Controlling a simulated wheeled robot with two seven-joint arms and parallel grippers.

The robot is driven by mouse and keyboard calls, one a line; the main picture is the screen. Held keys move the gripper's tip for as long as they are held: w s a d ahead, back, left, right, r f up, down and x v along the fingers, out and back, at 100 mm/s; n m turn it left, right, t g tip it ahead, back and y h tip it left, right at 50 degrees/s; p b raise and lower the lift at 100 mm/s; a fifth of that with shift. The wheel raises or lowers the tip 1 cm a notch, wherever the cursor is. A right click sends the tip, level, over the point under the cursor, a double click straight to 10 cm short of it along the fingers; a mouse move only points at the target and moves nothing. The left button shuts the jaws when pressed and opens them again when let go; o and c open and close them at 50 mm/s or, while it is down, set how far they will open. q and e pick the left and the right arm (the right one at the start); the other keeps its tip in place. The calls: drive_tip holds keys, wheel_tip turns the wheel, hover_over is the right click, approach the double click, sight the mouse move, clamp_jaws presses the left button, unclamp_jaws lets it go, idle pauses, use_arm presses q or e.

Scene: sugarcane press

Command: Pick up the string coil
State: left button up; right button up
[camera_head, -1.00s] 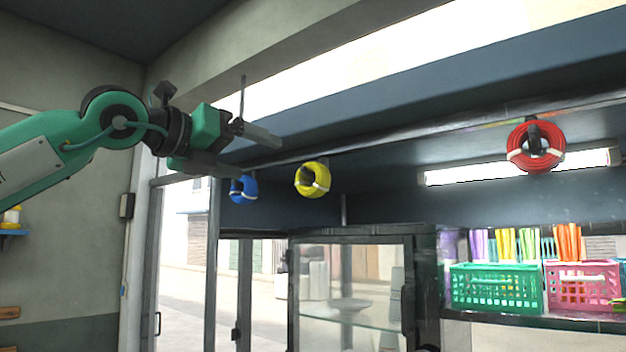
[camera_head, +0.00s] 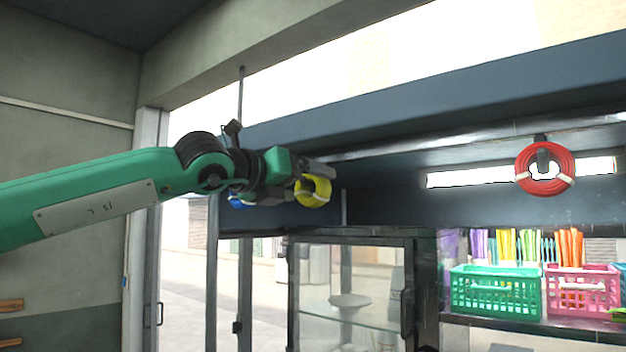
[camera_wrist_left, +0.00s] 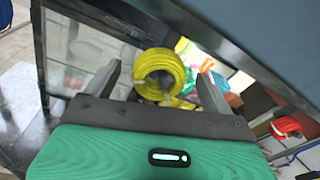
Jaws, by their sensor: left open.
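A yellow string coil (camera_head: 313,191) hangs below the dark beam in the head view, and its left side is partly covered by my gripper. My left gripper (camera_head: 312,180) is open and right at the yellow coil. In the left wrist view the yellow coil (camera_wrist_left: 160,74) shows between the two open fingers (camera_wrist_left: 158,85), with a gap on each side. A blue coil (camera_head: 238,200) is mostly hidden behind my left gripper. A red coil (camera_head: 545,168) hangs from the beam at the right. My right gripper is not in view.
A green basket (camera_head: 496,292) and a pink basket (camera_head: 582,290) with colourful sticks stand on a shelf at the right. A glass cabinet (camera_head: 350,290) stands below the yellow coil. The dark beam (camera_head: 430,100) runs above the coils.

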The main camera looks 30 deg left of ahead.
use_arm(q)
drive_tip(key=shift+w+d, duration=0.1)
drive_tip(key=shift+w, duration=0.6)
drive_tip(key=shift+s, duration=0.15)
drive_tip(key=shift+c, duration=0.7)
drive_tip(key=c, duration=0.9)
drive_tip(key=shift+r, duration=0.5)
drive_tip(key=shift+s+r+b, duration=0.15)
drive_tip(key=shift+s+b, duration=0.05)
drive_tip(key=shift+b, duration=0.3)
drive_tip(key=s+a+b, duration=0.1)
drive_tip(key=s+b, duration=0.1)
drive_tip(key=s, duration=0.3)
drive_tip(key=s+a+b, duration=0.1)
drive_tip(key=s+b, duration=0.1)
drive_tip(key=s, duration=0.4)
drive_tip(key=s+a+b, duration=0.1)
drive_tip(key=s+b, duration=0.1)
drive_tip(key=s, duration=0.4)
drive_tip(key=shift+s+a+b, duration=0.1)
drive_tip(key=shift+s+b, duration=0.05)
drive_tip(key=shift+b, duration=0.2)
